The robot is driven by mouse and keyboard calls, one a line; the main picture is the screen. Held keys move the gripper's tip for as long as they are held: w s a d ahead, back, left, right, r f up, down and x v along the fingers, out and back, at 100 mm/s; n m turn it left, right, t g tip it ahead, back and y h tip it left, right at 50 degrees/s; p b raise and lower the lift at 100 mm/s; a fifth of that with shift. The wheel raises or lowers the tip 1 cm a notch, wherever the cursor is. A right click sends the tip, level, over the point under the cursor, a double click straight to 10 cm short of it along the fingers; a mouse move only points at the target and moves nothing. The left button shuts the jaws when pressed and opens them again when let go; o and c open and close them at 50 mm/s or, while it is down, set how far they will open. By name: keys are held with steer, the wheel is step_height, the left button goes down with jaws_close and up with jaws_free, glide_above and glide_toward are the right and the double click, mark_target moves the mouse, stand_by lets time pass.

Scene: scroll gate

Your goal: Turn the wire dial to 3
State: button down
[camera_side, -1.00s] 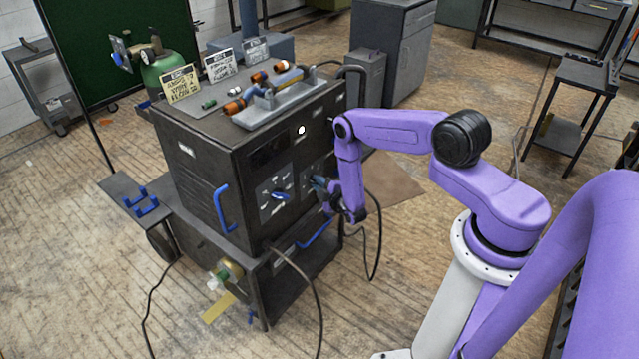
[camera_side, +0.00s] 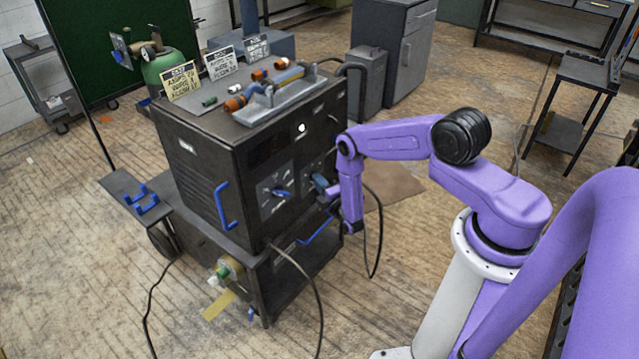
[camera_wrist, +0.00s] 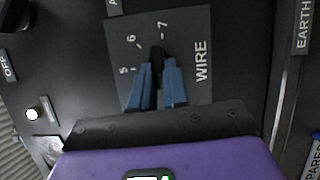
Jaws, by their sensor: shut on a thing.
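The wire dial is a dark knob (camera_wrist: 157,56) on a grey plate (camera_wrist: 197,36) marked WIRE in the wrist view. The marks 5, 6 and 7 show around it; the other numbers, including 3, are hidden or out of sight. The blue fingers of my gripper (camera_wrist: 158,86) are shut on the knob from both sides. The knob's tip shows between the marks 6 and 7, but its exact setting is hard to read. In the side view my gripper (camera_side: 328,194) is at the right-hand panel of the dark welding machine (camera_side: 205,165), partly hidden by my wrist.
A second dial with a blue knob (camera_side: 282,193) is left of my gripper. A blue handle (camera_side: 222,207) sticks out of the machine's side. A cable (camera_side: 377,245) hangs close to my wrist. An EARTH label (camera_wrist: 304,25) is right of the plate.

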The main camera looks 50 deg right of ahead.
steer(key=c, duration=1.1)
jaws_free()
steer(key=shift+s+a+r, duration=0.2)
steer(key=shift+s+r, duration=0.25)
steer(key=shift+r, duration=0.7)
steer(key=shift+s+a+r, duration=0.2)
steer(key=shift+s+r, duration=0.25)
steer(key=shift+r, duration=0.75)
steer(key=shift+s+a+r, duration=0.2)
steer(key=shift+s+r, duration=0.25)
steer(key=shift+r, duration=0.7)
